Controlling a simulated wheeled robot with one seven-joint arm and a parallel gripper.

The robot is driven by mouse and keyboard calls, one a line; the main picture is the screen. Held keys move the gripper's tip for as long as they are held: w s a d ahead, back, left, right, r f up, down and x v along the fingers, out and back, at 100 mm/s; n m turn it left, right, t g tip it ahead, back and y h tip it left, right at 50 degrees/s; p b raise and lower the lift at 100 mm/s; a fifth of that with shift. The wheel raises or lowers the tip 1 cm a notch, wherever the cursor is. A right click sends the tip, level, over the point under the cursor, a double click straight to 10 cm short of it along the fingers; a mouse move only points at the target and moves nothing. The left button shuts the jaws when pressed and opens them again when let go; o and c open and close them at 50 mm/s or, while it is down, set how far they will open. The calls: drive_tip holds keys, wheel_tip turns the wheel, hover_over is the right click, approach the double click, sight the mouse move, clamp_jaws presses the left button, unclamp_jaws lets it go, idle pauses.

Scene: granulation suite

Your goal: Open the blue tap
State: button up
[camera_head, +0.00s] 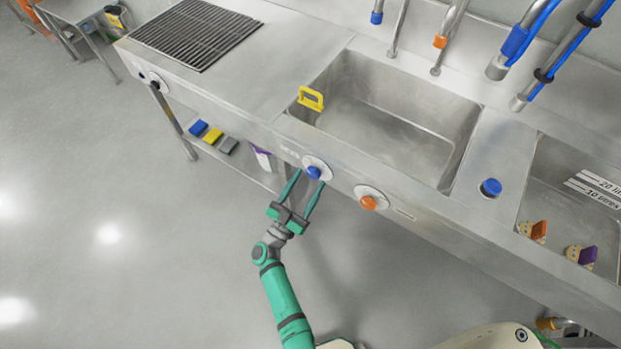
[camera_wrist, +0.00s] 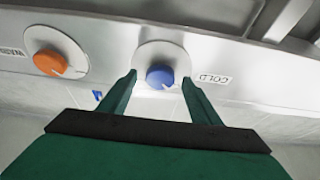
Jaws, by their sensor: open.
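The blue tap (camera_head: 314,172) is a round knob on a white disc on the front panel of the steel sink unit. In the wrist view the blue tap (camera_wrist: 160,76) has a small pointer mark and a "COLD" label beside it. My green gripper (camera_head: 306,186) is open, with its two fingers pointing at the knob. In the wrist view my gripper (camera_wrist: 160,88) has one fingertip to each side of the knob, with gaps visible. I cannot tell whether the fingertips overlap the knob in depth.
An orange knob (camera_head: 367,203) sits right of the blue one on the same panel; it also shows in the wrist view (camera_wrist: 50,62). The sink basin (camera_head: 400,110) is above, with a yellow item (camera_head: 310,98) on its edge. Coloured blocks lie on the lower shelf (camera_head: 245,165). Floor in front is clear.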

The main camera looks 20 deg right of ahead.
drive_tip(key=shift+x, duration=0.95)
drive_tip(key=c, duration=1.1)
drive_tip(key=shift+o, duration=0.2)
